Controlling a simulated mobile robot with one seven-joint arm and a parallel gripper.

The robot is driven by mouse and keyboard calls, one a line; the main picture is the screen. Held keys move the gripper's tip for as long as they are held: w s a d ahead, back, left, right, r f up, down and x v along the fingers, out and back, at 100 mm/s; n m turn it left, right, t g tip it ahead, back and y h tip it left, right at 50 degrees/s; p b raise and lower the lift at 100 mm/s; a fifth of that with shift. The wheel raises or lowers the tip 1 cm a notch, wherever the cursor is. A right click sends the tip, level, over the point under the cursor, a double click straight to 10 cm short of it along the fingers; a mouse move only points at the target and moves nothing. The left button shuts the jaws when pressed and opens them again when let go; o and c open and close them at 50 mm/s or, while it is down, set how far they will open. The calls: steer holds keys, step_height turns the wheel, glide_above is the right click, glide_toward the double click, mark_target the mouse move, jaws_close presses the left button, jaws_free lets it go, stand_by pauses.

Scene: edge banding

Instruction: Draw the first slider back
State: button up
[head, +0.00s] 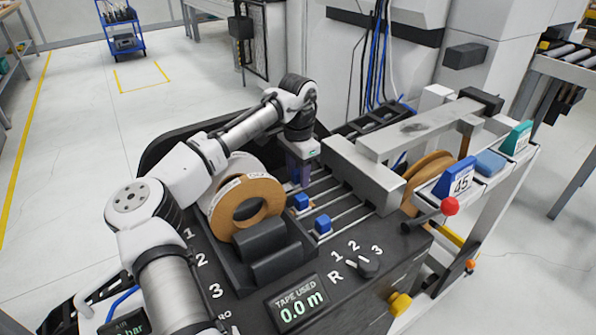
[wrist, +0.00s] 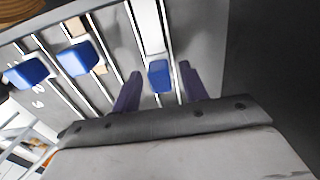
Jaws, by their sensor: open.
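Three blue sliders sit on parallel rails. In the wrist view, the one at the right end of the row (wrist: 159,76), apparently the first slider, lies between the two purple fingers of my gripper (wrist: 158,70). The fingers are open with a gap on each side, and contact is not visible. The other two sliders (wrist: 77,58) (wrist: 27,73) lie to the left. In the head view, my gripper (head: 299,178) points down over the far rail and hides the slider there. The two other sliders (head: 301,201) (head: 322,223) show nearer the camera.
Tape rolls (head: 246,206) stand left of the rails. A grey machine block (head: 362,172) rises close to their right. A selector knob (head: 367,267) and a display reading 0.0 m (head: 297,304) are on the front panel.

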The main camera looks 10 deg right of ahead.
mark_target(297, 171)
step_height(297, 171, up, 14)
stand_by(0.4)
steer(key=shift+f, duration=0.1)
